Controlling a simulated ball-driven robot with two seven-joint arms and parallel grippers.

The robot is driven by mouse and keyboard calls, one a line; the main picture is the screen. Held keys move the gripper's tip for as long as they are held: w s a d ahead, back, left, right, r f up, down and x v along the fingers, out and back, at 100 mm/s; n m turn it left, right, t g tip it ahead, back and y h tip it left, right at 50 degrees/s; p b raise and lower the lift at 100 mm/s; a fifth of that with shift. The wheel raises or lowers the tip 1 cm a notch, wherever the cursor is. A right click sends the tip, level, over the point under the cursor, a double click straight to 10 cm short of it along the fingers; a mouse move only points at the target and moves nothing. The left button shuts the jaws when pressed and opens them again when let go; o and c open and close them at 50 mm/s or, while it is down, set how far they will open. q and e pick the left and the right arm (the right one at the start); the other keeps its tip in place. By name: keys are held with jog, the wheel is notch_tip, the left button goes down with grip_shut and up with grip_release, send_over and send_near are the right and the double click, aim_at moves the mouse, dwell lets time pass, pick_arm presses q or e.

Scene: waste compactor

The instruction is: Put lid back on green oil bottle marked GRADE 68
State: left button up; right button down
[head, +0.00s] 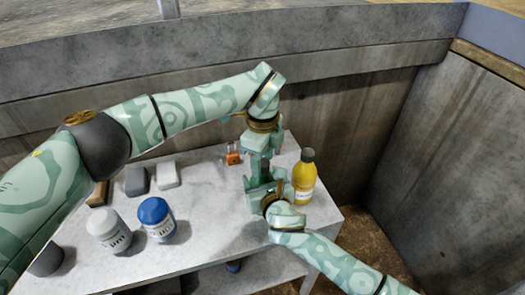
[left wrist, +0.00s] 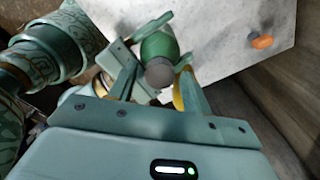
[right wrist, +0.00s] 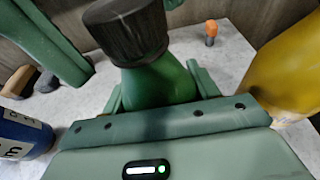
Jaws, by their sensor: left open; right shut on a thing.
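The green oil bottle (right wrist: 160,80) stands upright, with my right gripper (right wrist: 158,88) shut on its body. Its dark ribbed lid (right wrist: 125,28) sits on top of the neck; I cannot tell how tightly. In the left wrist view the lid (left wrist: 159,73) shows from above, over the round green bottle shoulder (left wrist: 159,45). My left gripper (left wrist: 160,82) is open, pointing down, with its fingers on either side of the lid. In the head view my left gripper (head: 264,162) is directly above my right gripper (head: 268,188), and they mostly hide the bottle. The grade marking is not visible.
A yellow bottle (head: 304,180) stands close to the right of the grippers. Concrete walls (head: 345,110) rise behind and right.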

pick_arm(q)
jog(key=c, duration=1)
jog(key=m, duration=0.3)
jog(key=shift+m, duration=0.4)
jog(key=m, duration=1.2)
jog(key=shift+m, duration=0.4)
jog(key=m, duration=0.2)
jog(key=shift+m, duration=0.4)
jog(key=m, duration=0.5)
jog(key=o, duration=1.1)
jog(key=shift+c, duration=0.2)
